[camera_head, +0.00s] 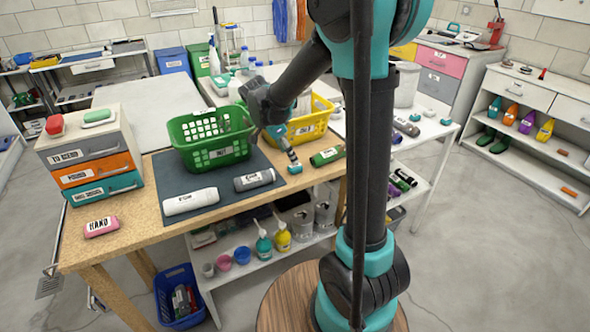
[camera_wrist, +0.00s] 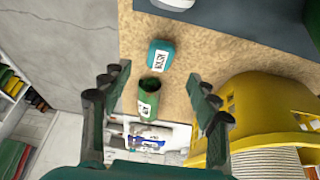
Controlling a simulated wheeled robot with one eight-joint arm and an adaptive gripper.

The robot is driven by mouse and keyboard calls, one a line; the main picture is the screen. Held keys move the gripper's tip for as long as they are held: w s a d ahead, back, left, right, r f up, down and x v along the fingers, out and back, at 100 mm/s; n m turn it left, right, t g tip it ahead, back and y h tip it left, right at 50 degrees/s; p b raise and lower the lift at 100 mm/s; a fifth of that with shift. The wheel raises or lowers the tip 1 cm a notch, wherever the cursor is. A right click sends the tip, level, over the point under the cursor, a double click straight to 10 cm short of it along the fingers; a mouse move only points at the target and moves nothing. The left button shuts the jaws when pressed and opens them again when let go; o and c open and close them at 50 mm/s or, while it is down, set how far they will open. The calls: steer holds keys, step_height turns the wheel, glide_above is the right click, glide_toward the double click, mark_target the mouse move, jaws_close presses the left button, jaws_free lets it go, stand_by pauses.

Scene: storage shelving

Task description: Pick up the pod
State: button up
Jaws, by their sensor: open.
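A small rounded teal piece with a white label, likely the pod (camera_wrist: 158,54), lies on the wooden table top near its front edge; its print is too small to read surely. It also shows in the head view (camera_head: 295,168), just below my gripper (camera_head: 291,157). In the wrist view my gripper (camera_wrist: 158,88) is open and empty, its fingers spread left and right. The teal piece is ahead of the fingertips, near the middle. A green labelled cylinder (camera_wrist: 150,98) lies beyond the gap between the fingers and also shows in the head view (camera_head: 326,157).
A yellow basket (camera_head: 311,127) stands close behind my gripper, and a green basket (camera_head: 208,153) stands to the left. A grey cylinder (camera_head: 254,180) and a white cylinder (camera_head: 191,201) lie on the dark mat (camera_head: 222,192). A drawer unit (camera_head: 88,156) stands at the left.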

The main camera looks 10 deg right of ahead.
mark_target(297, 171)
steer(key=shift+x, duration=3.15)
steer(key=shift+a, duration=0.1)
steer(key=c, duration=1)
